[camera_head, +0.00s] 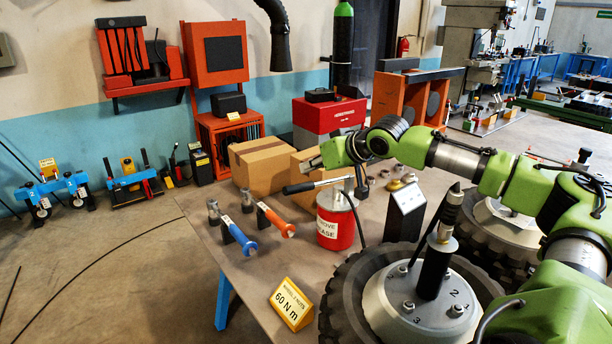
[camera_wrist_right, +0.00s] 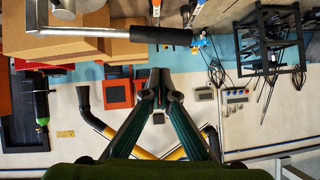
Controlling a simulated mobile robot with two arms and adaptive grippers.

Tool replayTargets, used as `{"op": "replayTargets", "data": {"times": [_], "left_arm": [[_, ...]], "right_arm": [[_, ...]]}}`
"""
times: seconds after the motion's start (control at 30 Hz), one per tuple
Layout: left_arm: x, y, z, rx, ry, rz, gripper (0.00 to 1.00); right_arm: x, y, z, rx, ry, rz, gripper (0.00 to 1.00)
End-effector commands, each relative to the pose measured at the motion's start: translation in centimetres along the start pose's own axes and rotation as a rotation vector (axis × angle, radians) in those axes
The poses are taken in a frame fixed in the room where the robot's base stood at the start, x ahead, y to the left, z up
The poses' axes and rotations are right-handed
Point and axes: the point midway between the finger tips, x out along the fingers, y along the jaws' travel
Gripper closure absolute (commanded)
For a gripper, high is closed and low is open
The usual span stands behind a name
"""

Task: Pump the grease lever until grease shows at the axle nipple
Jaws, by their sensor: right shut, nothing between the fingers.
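The red grease bucket (camera_head: 335,229) stands on the table with a pump on top. Its lever (camera_head: 329,183) points left, nearly level and slightly lowered, ending in a black grip (camera_head: 299,188). In the right wrist view the grip (camera_wrist_right: 162,36) crosses above my fingertips. My right gripper (camera_head: 312,166) is shut and empty, just above the lever in the head view; it also shows in the right wrist view (camera_wrist_right: 160,84). I see a gap between fingers and grip. The axle (camera_head: 434,270) stands upright in the wheel hub; I cannot make out grease at its nipple. My left gripper is out of view.
Cardboard boxes (camera_head: 262,168) stand behind the lever. Blue (camera_head: 240,238) and orange (camera_head: 277,219) handled tools and a yellow "60 N m" sign (camera_head: 292,304) are on the table at left and front. A large tyre (camera_head: 345,301) fills the front right.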

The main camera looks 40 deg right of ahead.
Motion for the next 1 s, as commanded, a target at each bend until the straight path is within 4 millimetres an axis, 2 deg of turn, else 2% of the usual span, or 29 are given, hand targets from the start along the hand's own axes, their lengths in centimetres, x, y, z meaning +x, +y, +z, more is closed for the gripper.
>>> {"op": "replayTargets", "data": {"times": [0.1, 0.23, 0.73, 1.0], "left_arm": [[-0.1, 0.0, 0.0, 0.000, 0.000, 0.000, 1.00], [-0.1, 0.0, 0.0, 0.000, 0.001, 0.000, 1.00], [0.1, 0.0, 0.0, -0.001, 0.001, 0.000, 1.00], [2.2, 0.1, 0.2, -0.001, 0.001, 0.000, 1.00]], "right_arm": [[1.3, 0.0, 1.6, -0.002, -0.003, 0.000, 1.00], [2.2, 0.0, 2.4, -0.001, -0.002, 0.000, 1.00], [2.9, 0.0, 3.3, -0.001, -0.002, 0.000, 1.00], [6.0, 0.3, 8.1, 0.000, -0.007, 0.000, 1.00]]}}
